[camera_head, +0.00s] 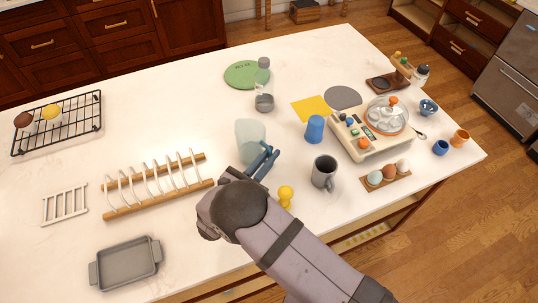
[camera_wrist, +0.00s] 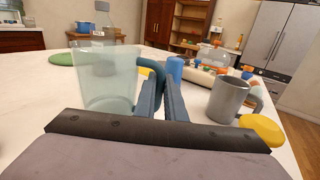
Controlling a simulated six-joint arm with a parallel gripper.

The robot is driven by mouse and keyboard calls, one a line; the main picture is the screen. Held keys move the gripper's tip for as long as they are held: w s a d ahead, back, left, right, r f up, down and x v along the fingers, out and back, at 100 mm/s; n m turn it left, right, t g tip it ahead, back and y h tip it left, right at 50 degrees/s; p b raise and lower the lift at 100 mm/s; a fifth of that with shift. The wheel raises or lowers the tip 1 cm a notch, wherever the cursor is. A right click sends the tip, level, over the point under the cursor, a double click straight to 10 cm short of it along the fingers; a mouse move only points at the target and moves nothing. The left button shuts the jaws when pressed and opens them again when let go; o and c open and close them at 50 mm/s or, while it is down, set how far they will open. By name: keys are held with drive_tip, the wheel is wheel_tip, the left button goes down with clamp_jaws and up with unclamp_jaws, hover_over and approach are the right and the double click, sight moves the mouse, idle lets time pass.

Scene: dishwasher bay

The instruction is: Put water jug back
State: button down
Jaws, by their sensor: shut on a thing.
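The water jug (camera_head: 249,133) is a clear, pale-green vessel with a blue handle, near the middle of the white counter. In the wrist view the jug (camera_wrist: 108,78) stands upright just left of my fingers, its blue handle (camera_wrist: 155,68) reaching to them. My gripper (camera_head: 263,160), with blue fingers, is shut on the handle; it also shows in the wrist view (camera_wrist: 166,98). The jug's base is partly hidden, and I cannot tell whether it touches the counter. A round green mat (camera_head: 240,76) with dark lettering lies farther back.
A clear bottle (camera_head: 264,101) stands beside the green mat. A blue cup (camera_head: 315,129), a grey mug (camera_head: 324,173) and a yellow figure (camera_head: 285,196) are to my gripper's right. A wooden dish rack (camera_head: 155,207) is left. A yellow square (camera_head: 307,109) and grey disc (camera_head: 343,96) lie behind the cup.

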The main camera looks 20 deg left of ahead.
drive_tip(key=shift+f, duration=0.1)
drive_tip(key=c, duration=1.8)
unclamp_jaws()
drive_tip(key=s+b, duration=0.1)
drive_tip(key=s, duration=0.2)
drive_tip(key=s+a+b, duration=0.1)
drive_tip(key=s+b, duration=0.1)
drive_tip(key=s, duration=0.2)
drive_tip(key=s+a+b, duration=0.1)
drive_tip(key=s, duration=0.3)
drive_tip(key=shift+b, duration=0.3)
drive_tip(key=shift+s+a, duration=0.1)
drive_tip(key=shift+s, duration=0.3)
